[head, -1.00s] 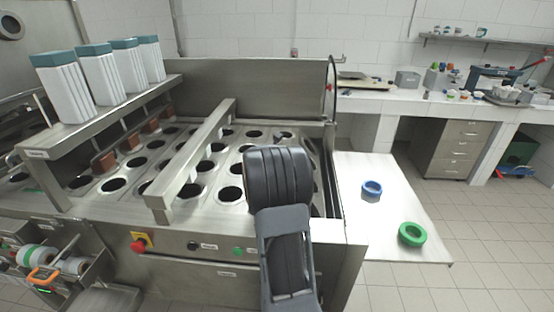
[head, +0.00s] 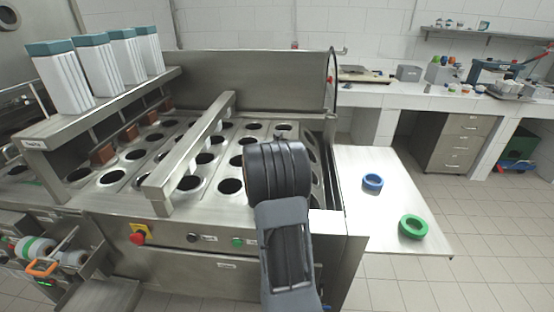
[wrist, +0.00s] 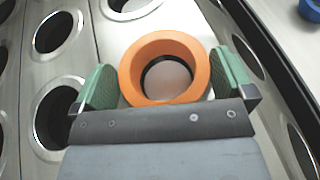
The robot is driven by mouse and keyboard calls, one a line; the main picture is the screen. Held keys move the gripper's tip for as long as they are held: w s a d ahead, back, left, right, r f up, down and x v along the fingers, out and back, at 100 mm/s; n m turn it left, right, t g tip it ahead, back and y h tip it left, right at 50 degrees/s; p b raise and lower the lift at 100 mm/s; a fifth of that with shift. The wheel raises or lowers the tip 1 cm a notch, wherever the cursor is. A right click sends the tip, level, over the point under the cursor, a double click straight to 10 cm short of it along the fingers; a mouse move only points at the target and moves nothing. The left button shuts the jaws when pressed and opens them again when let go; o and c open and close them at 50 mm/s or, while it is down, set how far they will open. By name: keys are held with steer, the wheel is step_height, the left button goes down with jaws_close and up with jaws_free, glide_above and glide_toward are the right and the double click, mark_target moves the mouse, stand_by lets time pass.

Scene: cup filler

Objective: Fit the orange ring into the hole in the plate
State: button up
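The orange ring (wrist: 131,70) is in the wrist view, between the two green finger pads of my gripper (wrist: 166,76). The pads touch its left and right sides. Through its opening I see a dark curved edge and a pale grey area; I cannot tell whether the ring is seated or above the plate. The steel plate (wrist: 105,45) has several round rimmed holes (wrist: 57,32) around it. In the head view my dark wrist (head: 279,172) hangs over the right part of the plate and hides the ring and fingers.
A steel bar (head: 195,145) crosses above the plate to the left. White cup stacks (head: 100,65) stand on a shelf at the far left. A white table (head: 400,200) at right holds a blue ring (head: 373,182) and a green ring (head: 413,227).

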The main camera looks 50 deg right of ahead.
steer(key=v, duration=1.4)
steer(key=shift+b, duration=0.35)
steer(key=w+a+r+n+t+y+p, duration=0.15)
steer(key=a+n+y, duration=0.25)
steer(key=a+n, duration=0.4)
steer(key=a+r+n+t+y, duration=0.15)
steer(key=a+n+y, duration=0.25)
steer(key=a+n, duration=0.5)
steer(key=w+a+r+n+t+y+p, duration=0.1)
steer(key=a+n+t+y, duration=0.3)
steer(key=n, duration=0.7)
steer(key=s+a+f+n+g+p, duration=0.1)
steer(key=s+a+n+g, duration=0.3)
steer(key=s+n, duration=0.3)
steer(key=s+a+f+n+g+p, duration=0.1)
steer(key=s+a+n+g, duration=0.2)
steer(key=s+n, duration=0.5)
steer(key=n+g, duration=0.1)
steer(key=n, duration=0.5)
steer(key=shift+s+a+f+g+y, duration=0.25)
steer(key=shift+a+f+g+y, duration=0.05)
steer(key=shift+a+g, duration=0.1)
